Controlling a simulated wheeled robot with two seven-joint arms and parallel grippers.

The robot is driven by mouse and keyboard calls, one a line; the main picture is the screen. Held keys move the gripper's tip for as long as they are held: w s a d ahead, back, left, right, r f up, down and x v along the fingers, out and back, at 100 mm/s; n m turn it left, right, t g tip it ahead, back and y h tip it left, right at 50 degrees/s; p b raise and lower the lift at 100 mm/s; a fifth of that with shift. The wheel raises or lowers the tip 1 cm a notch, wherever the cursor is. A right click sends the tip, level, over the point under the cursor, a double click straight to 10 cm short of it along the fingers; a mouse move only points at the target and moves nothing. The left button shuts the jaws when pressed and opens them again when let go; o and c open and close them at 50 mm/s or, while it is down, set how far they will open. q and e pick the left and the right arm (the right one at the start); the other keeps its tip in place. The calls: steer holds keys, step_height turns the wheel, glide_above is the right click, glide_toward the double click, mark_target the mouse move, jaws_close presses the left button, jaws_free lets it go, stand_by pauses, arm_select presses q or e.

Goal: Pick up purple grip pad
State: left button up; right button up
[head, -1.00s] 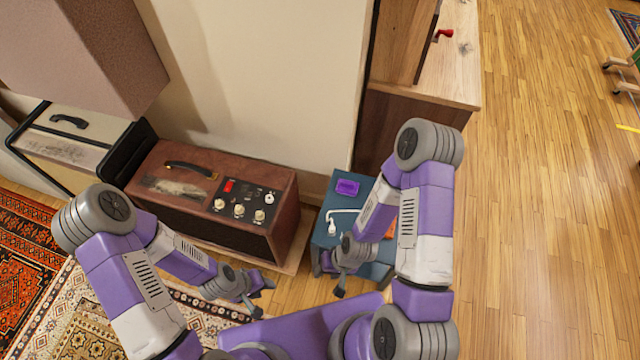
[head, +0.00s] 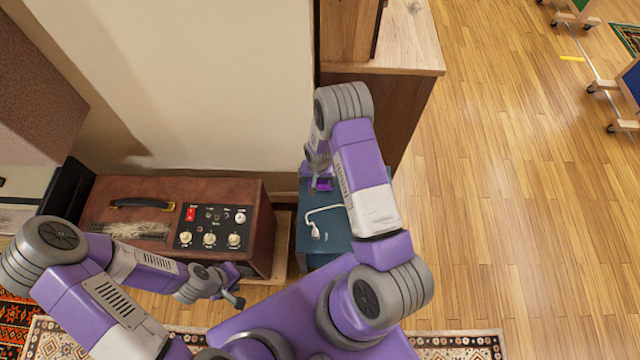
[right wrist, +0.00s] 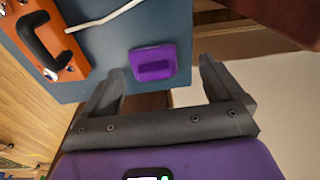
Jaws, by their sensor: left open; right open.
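The purple grip pad (head: 323,184) lies on a blue surface (head: 312,255), near its far edge beside the wall; my right gripper partly hides it in the head view. In the right wrist view the whole pad (right wrist: 153,62) shows as a purple rounded square with a raised block. My right gripper (head: 313,178) is open above the pad. In the right wrist view its two fingers (right wrist: 162,68) stand apart on either side of the pad, holding nothing. My left gripper (head: 236,288) is open and empty in front of the brown amp, away from the pad.
A white cable (head: 318,212) lies on the blue surface. An orange device with a black handle (right wrist: 42,45) sits beside it. The brown amp (head: 160,225) stands left, a wooden cabinet (head: 405,115) behind right. Open floor (head: 510,200) lies to the right.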

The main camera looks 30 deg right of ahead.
steer(key=shift+m+h, duration=0.3)
steer(key=shift+h, duration=0.1)
steer(key=w+d+f, duration=0.1)
steer(key=w+d+b, duration=0.1)
steer(key=shift+w+d+f, duration=0.35)
steer(key=shift+w+d, duration=0.05)
steer(key=f+b, duration=0.2)
steer(key=f, duration=0.1)
steer(key=w+d+f+b, duration=0.1)
steer(key=f, duration=0.1)
steer(key=shift+f, duration=0.25)
steer(key=shift+a, duration=0.1)
steer(key=c, duration=1.2)
step_height(320, 180, up, 10)
steer(key=p, duration=0.4)
steer(key=shift+r, duration=0.1)
